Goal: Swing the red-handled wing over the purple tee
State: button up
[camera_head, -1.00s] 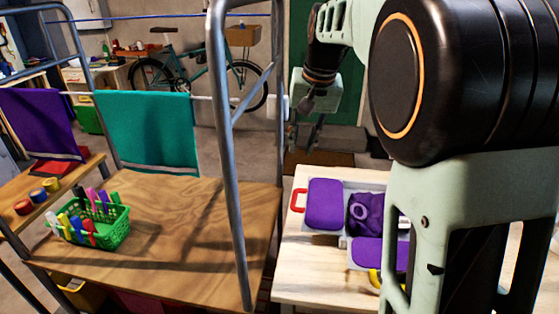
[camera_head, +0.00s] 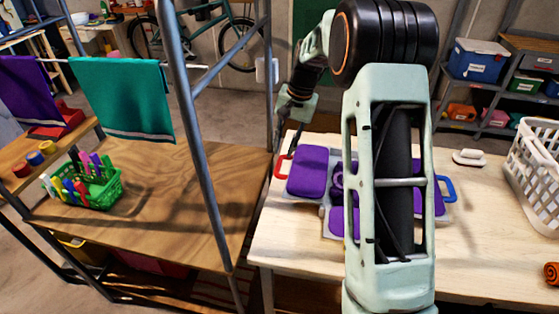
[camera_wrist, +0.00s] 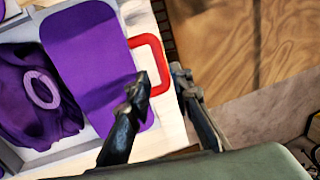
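The folding board (camera_head: 325,207) lies on a pale wooden table. Its purple wing (camera_head: 308,171) with the red handle (camera_head: 280,167) is at the left, lying flat. The purple tee (camera_head: 336,180) lies in the middle, mostly hidden behind my arm; in the wrist view the tee (camera_wrist: 22,98) shows crumpled, with a lighter ring. My gripper (camera_wrist: 161,78) is open and empty, with the red handle's outer bar (camera_wrist: 163,62) appearing between its fingertips. I cannot tell the height gap. In the head view my gripper (camera_head: 288,138) is just above the red handle.
A blue handle (camera_head: 448,188) shows at the board's right. A white iron-like object (camera_head: 469,157) and a white basket (camera_head: 540,175) stand farther right. A grey metal frame post (camera_head: 205,150) and a wooden bench (camera_head: 150,215) with a green basket (camera_head: 105,195) are at the left.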

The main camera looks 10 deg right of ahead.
aim_at(279, 165)
jog(key=x, duration=0.6)
jog(key=shift+a+f, duration=0.1)
jog(key=shift+f, duration=0.05)
jog(key=shift+c, duration=0.2)
grip_shut()
